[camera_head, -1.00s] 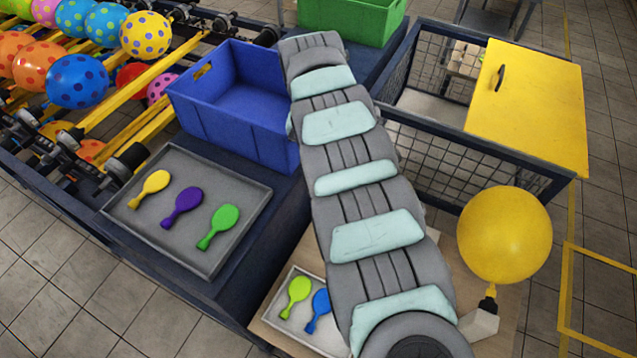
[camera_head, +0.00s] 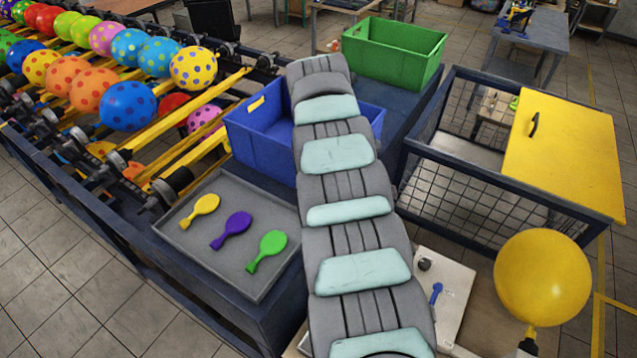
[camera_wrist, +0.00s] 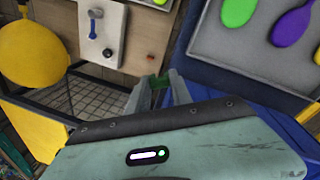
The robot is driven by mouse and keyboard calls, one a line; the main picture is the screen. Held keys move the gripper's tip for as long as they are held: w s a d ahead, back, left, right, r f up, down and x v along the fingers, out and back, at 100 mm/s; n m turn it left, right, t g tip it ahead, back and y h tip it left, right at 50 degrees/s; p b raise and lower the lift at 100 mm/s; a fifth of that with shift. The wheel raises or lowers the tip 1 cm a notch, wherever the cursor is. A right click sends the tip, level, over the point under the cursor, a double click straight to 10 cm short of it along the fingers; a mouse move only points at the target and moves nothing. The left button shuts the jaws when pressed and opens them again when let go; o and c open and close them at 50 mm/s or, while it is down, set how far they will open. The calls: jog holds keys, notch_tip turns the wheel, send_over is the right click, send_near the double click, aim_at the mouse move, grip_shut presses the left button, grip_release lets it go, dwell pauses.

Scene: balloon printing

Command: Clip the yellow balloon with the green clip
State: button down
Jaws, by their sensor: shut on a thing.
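The yellow balloon (camera_head: 542,278) is inflated and sits on a dark nozzle at the lower right of the head view. It also shows at the left of the wrist view (camera_wrist: 35,55). My gripper (camera_wrist: 162,90) is shut on a small green clip (camera_wrist: 158,82), which is partly hidden between the fingers. The gripper is well apart from the balloon. In the head view my arm hides the gripper and the clip.
A panel (camera_head: 455,287) with a blue lever stands left of the balloon. A grey tray (camera_head: 180,237) holds flat balloons. A blue bin (camera_head: 258,140), a green bin (camera_head: 385,58) and a mesh cage (camera_head: 470,205) with a yellow lid (camera_head: 570,150) stand around my arm.

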jog(key=s+d+f+m+p, duration=0.1)
jog(key=d+f, duration=0.2)
jog(key=d, duration=0.6)
jog(key=s+d+f+m+p, duration=0.1)
jog(key=s+d+f, duration=0.1)
jog(key=d, duration=0.7)
jog(key=shift+d+f+m+g, duration=0.2)
jog(key=shift+f+m+g, duration=0.1)
jog(key=shift+f, duration=0.25)
dwell(0.4)
jog(key=shift+s+d+f, duration=0.15)
jog(key=shift+s+d, duration=0.1)
jog(key=shift+d, duration=0.1)
jog(key=shift+d, duration=0.1)
